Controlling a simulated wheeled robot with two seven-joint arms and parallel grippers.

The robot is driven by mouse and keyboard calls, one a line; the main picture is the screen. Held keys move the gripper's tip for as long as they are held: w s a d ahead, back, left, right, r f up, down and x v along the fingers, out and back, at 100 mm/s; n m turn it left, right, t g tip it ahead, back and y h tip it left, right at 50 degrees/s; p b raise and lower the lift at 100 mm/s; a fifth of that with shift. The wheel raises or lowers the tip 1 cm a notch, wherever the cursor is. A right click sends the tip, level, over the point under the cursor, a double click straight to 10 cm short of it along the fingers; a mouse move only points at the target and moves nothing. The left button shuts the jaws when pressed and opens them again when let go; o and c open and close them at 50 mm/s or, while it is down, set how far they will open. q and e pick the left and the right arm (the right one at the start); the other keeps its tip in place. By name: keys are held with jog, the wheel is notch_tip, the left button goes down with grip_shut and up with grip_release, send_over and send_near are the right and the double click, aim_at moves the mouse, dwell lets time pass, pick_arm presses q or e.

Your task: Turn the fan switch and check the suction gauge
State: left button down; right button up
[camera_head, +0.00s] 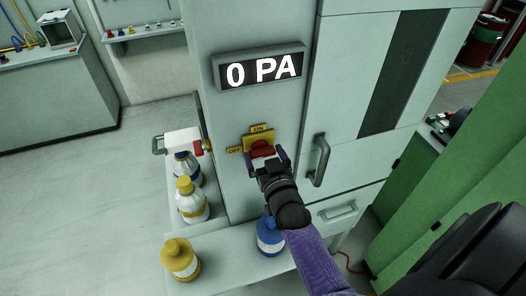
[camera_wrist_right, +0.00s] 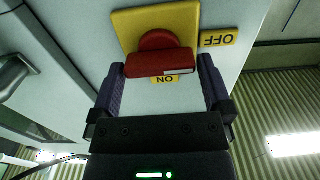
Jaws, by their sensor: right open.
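The fan switch has a red knob (camera_head: 262,149) on a yellow plate, with an ON label (camera_head: 261,128) above and an OFF label (camera_head: 235,150) to its left. The wrist view shows the knob (camera_wrist_right: 160,58) closely, upside down, with its bar lying crosswise and a pale mark at the end on the OFF label's side (camera_wrist_right: 218,40). My right gripper (camera_head: 267,158) is open at the switch; its fingers (camera_wrist_right: 162,75) stand either side of the knob, with small gaps showing. The suction gauge (camera_head: 260,67) reads 0 PA. My left gripper is out of view.
A vertical cabinet handle (camera_head: 319,160) stands out right of the switch. Yellow-capped bottles (camera_head: 191,200) and a white spray bottle (camera_head: 182,142) stand on the ledge at left; a blue bottle (camera_head: 269,238) sits below my arm. Open floor (camera_head: 80,220) lies left.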

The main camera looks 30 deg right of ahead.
jog(key=shift+w, duration=0.35)
jog(key=c, duration=0.9)
